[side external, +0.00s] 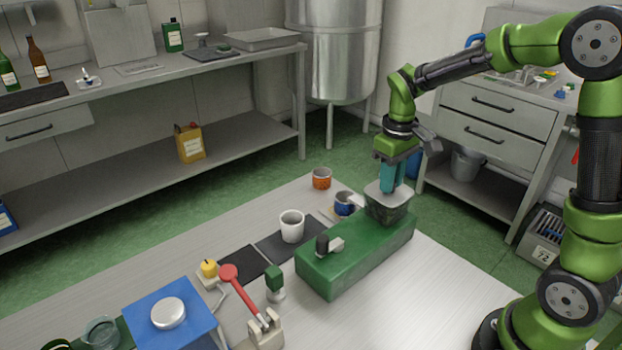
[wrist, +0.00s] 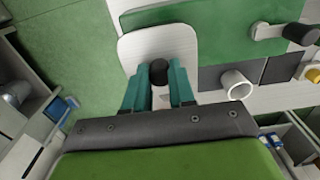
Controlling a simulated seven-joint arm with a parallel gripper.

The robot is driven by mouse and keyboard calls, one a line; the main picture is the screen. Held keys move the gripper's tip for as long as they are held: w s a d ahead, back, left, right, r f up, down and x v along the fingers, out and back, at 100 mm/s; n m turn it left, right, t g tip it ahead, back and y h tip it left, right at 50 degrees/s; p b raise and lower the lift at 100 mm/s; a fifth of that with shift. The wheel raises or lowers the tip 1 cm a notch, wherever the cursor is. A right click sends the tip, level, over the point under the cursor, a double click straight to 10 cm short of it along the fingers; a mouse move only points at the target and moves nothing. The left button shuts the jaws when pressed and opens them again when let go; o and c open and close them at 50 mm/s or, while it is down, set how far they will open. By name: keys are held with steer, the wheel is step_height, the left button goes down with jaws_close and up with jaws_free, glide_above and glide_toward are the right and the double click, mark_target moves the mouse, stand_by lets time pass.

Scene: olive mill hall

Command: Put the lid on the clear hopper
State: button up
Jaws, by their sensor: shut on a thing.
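My gripper (side external: 392,184), with teal fingers, points down at the right end of the green machine base (side external: 345,266). It is shut on the dark knob of a pale square lid (side external: 373,190). The clear hopper (side external: 387,212) stands on the base directly under the lid. The lid is at the hopper's top; I cannot tell whether it rests on the rim or hangs just above. In the wrist view the fingers (wrist: 159,76) flank the black knob, and the pale lid (wrist: 140,44) hides the hopper.
A grey-and-black handle part (side external: 331,245) sits on the base's left end. A white cup (side external: 291,226), a blue cup (side external: 345,204) and an orange cup (side external: 321,178) stand behind the base. A red-handled lever (side external: 240,288) and blue stand (side external: 150,325) are at left. The front-right table is clear.

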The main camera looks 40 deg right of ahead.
steer(key=o, duration=0.9)
steer(key=shift+o, duration=0.4)
steer(key=o, duration=0.3)
steer(key=shift+r, duration=2.25)
jaws_close()
